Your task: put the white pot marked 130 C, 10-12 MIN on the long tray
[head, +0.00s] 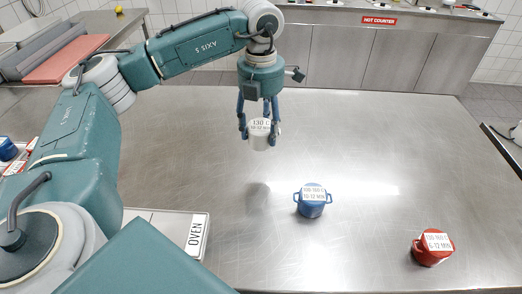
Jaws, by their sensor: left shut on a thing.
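The white pot (259,141) carries a label reading 130 C, 10-12 MIN. My left gripper (259,128) is shut on it and holds it upright above the steel table, with a soft shadow on the table below and in front of it. The gripper points down with its fingers on the sides of the pot. My right gripper does not show.
A blue pot (311,207) and a red pot (432,248), both labelled, stand on the steel table (380,140). A surface labelled OVEN (165,222) is at the front left. The table's middle is clear.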

